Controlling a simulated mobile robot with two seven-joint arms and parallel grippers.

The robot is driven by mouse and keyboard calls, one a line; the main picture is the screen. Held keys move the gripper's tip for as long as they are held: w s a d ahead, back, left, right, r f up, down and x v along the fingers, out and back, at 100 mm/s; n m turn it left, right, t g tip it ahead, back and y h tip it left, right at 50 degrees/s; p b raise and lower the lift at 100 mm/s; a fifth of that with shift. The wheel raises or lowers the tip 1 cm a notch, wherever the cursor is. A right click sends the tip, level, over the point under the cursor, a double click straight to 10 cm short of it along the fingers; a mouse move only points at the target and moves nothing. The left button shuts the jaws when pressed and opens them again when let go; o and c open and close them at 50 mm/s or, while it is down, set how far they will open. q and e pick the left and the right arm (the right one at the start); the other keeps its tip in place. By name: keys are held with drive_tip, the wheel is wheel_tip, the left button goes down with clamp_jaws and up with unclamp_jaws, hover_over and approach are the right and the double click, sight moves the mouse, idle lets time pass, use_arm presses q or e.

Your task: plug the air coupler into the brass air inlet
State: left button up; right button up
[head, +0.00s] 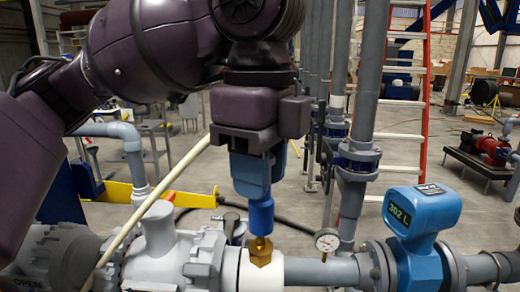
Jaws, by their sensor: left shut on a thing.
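My left gripper (256,180) comes down from above on its purple arm and is shut on the blue air coupler (261,217). The coupler points downward and is close to upright. The brass air inlet (260,254) stands on a white band around the grey pipe, directly below the coupler. The coupler's lower end meets the top of the brass inlet in the picture. I cannot tell whether it is seated or just in front of or above it. The gripper hides the coupler's upper part. My right gripper is not in view.
A round pressure gauge (327,240) stands just right of the inlet. A blue flow meter (421,211) is further right on the pipe. A grey valve body (165,250) is at the left, with a cream rod slanting past it. A dark hose (285,221) runs behind.

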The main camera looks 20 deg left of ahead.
use_arm(q)
drive_tip(key=shift+f, duration=0.8)
drive_tip(key=shift+f, duration=0.55)
idle(1.8)
drive_tip(key=o, duration=1)
drive_tip(key=shift+c, duration=0.2)
wheel_tip(320, 180, up, 11)
drive_tip(key=shift+f, duration=0.1)
drive_tip(key=shift+f, duration=0.1)
